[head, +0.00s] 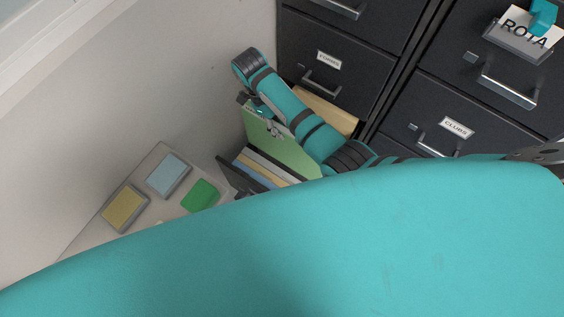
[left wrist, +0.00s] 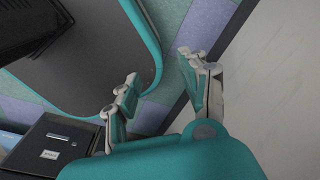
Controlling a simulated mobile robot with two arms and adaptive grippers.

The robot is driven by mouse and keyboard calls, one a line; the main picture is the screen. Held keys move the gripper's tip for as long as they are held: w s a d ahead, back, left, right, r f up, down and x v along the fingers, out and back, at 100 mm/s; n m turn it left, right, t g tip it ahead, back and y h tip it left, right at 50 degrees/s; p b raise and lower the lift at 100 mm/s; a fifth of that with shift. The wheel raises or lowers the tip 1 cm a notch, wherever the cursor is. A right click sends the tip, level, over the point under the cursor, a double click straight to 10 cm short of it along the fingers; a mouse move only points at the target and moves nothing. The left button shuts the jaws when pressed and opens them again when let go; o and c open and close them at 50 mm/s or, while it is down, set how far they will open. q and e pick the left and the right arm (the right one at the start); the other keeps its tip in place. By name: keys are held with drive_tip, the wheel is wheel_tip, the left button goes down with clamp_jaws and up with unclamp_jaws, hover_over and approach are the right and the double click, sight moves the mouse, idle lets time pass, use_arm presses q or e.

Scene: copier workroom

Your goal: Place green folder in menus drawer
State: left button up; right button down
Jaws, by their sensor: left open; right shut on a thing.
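The pale green folder (head: 282,146) is in the head view, held at its upper left edge by my right gripper (head: 268,122). It stands tilted over an open drawer, whose dark edge (head: 233,176) shows at its left. Its lower part is among or in front of grey, cream and tan folders (head: 262,168); I cannot tell how deep it sits. The open drawer's label is hidden, so I cannot tell whether it is the menus drawer. My left gripper (left wrist: 158,66) is open and empty in the left wrist view, away from the folder.
Dark cabinet drawers carry labels, one reading CLUBS (head: 456,128); a ROTA card (head: 528,29) is at upper right. A ledge (head: 140,172) at left holds blue (head: 167,174), yellow (head: 123,207) and green (head: 200,195) items. My own teal body hides the lower head view.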

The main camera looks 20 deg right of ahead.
drive_tip(key=b, duration=0.9)
hover_over(282, 157)
drive_tip(key=w, duration=0.1)
drive_tip(key=f, duration=1)
drive_tip(key=shift+w+d+f, duration=0.2)
drive_tip(key=shift+d+f, duration=0.05)
drive_tip(key=shift+f, duration=0.1)
wheel_tip(282, 157, down, 4)
drive_tip(key=shift+f+b, duration=0.2)
drive_tip(key=shift+b, duration=1.05)
drive_tip(key=shift+f, duration=0.6)
use_arm(q)
wheel_tip(282, 157, down, 14)
drive_tip(key=w, duration=0.1)
drive_tip(key=shift+w+b, duration=0.35)
drive_tip(key=shift+b, duration=0.1)
use_arm(e)
drive_tip(key=shift+f, duration=1.95)
drive_tip(key=c, duration=1.4)
unclamp_jaws()
